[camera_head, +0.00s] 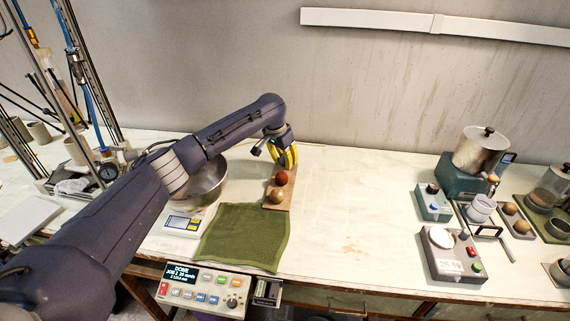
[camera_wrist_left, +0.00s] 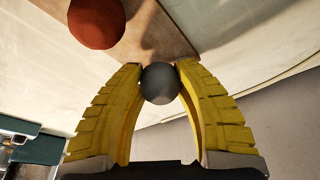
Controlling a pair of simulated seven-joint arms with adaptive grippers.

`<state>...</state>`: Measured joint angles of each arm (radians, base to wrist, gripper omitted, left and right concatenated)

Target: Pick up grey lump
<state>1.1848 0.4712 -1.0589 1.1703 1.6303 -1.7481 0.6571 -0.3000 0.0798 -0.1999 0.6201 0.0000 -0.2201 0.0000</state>
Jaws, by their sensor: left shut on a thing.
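The grey lump (camera_wrist_left: 160,84) is a dark grey ball between the two yellow fingertips of my left gripper (camera_wrist_left: 160,75) in the left wrist view. The fingers touch it on both sides and are shut on it. In the head view my left gripper (camera_head: 288,158) is at the far end of the wooden board (camera_head: 272,206), and the grey lump is hidden there. A reddish-brown ball (camera_head: 281,178) lies on the board close to the gripper; it also shows in the left wrist view (camera_wrist_left: 97,22). My right gripper is not in view.
A tan ball (camera_head: 277,196) lies at the board's near end. A metal bowl (camera_head: 207,186) on a scale (camera_head: 184,223) stands to the left, partly behind my arm. A green cloth (camera_head: 243,237) lies in front. Devices stand at the right; the table between is clear.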

